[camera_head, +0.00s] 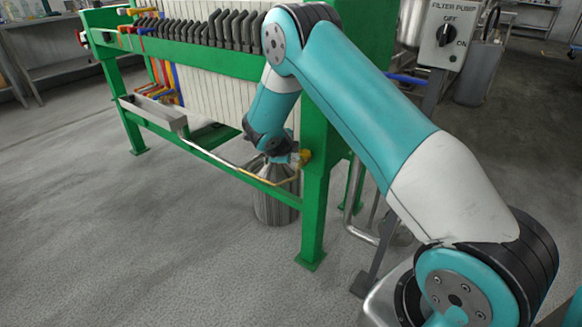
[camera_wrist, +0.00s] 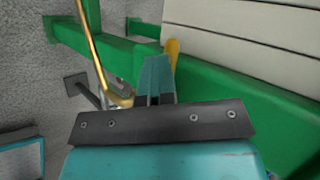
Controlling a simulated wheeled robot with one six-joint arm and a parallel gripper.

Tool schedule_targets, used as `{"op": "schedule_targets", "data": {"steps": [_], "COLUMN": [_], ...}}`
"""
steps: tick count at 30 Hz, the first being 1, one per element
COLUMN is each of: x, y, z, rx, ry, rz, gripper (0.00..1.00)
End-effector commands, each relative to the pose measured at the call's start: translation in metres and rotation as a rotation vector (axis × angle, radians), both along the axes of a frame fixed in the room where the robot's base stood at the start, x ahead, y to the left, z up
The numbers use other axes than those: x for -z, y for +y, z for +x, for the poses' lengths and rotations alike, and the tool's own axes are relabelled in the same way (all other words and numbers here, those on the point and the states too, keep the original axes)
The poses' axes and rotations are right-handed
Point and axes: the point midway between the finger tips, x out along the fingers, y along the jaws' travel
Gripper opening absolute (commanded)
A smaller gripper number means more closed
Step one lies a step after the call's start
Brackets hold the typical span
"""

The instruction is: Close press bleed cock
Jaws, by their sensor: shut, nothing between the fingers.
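The press bleed cock shows as a small yellow fitting (camera_head: 305,156) by the front green leg of the filter press, where a thin brass-coloured pipe ends. In the wrist view a yellow piece, likely its handle (camera_wrist: 172,50), stands just beyond my fingers, partly hidden by them. The brass pipe (camera_wrist: 92,45) runs to the left of the fingers. My gripper (camera_head: 291,157) is at the end of the downward-reaching arm, close beside the yellow fitting. In the wrist view my gripper (camera_wrist: 155,66) has its fingers together with nothing between them. I cannot tell whether the fingers touch the handle.
The green press frame (camera_head: 314,200) surrounds the pale plates (camera_head: 225,95). A ribbed metal can (camera_head: 275,205) stands on the floor below my gripper. A switch box (camera_head: 449,35) marked filter pump is at the upper right. The grey floor at the left front is clear.

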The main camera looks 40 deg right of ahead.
Motion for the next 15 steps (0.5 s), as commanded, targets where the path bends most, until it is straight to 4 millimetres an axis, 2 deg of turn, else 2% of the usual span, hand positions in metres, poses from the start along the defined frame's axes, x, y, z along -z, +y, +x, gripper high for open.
{"op": "schedule_targets", "data": {"steps": [15], "x": [-0.0011], "y": [-0.0109], "z": [0.0025], "rx": [0.009], "ry": [-0.006], "rz": [-0.006], "gripper": [0.00]}}
